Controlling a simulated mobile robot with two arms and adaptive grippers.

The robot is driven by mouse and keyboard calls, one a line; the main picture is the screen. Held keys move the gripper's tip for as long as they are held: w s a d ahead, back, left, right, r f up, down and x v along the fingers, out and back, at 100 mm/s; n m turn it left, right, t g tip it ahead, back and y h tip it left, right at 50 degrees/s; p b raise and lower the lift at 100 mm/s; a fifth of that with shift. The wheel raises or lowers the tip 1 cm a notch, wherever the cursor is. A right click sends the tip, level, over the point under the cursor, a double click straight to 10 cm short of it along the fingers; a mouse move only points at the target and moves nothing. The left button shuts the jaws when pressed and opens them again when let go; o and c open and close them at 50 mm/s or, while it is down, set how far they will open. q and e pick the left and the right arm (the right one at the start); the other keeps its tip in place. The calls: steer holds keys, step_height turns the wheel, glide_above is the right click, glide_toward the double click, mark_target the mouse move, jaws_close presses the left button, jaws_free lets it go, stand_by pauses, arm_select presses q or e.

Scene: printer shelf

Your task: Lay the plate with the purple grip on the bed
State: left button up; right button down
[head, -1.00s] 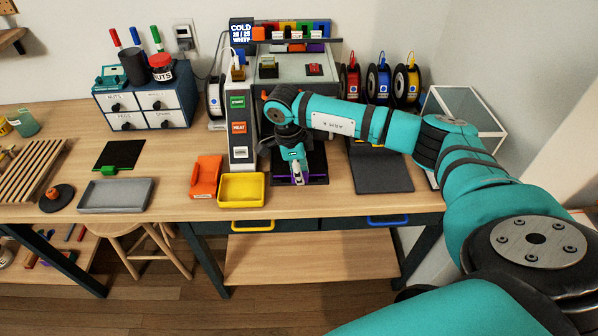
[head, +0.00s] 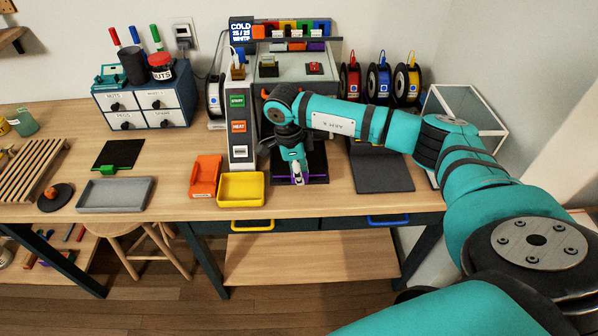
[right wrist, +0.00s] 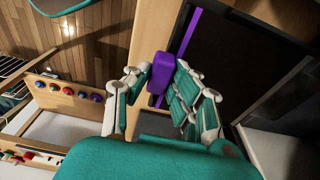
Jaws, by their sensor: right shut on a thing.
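The plate is a thin dark sheet with a purple edge strip (right wrist: 190,32) and a purple block-shaped grip (right wrist: 162,74). My right gripper (right wrist: 160,84) is shut on the purple grip, with a finger on each side of it. In the head view the plate (head: 317,165) is at the front of the printer (head: 292,72), below my right gripper (head: 298,176), which partly hides it. The plate looks about level at bed height. The bed is mostly hidden under it, and I cannot tell whether they touch. My left gripper is not in view.
A dark grey mat (head: 383,172) lies right. A second dark plate with green grip (head: 119,154) lies far left.

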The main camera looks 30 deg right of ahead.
steer(key=shift+f, duration=0.15)
steer(key=c, duration=1.1)
jaws_free()
steer(key=shift+o, duration=0.2)
step_height(320, 180, up, 12)
steer(key=a, duration=0.1)
steer(key=shift+w+a, duration=0.35)
steer(key=shift+w, duration=0.1)
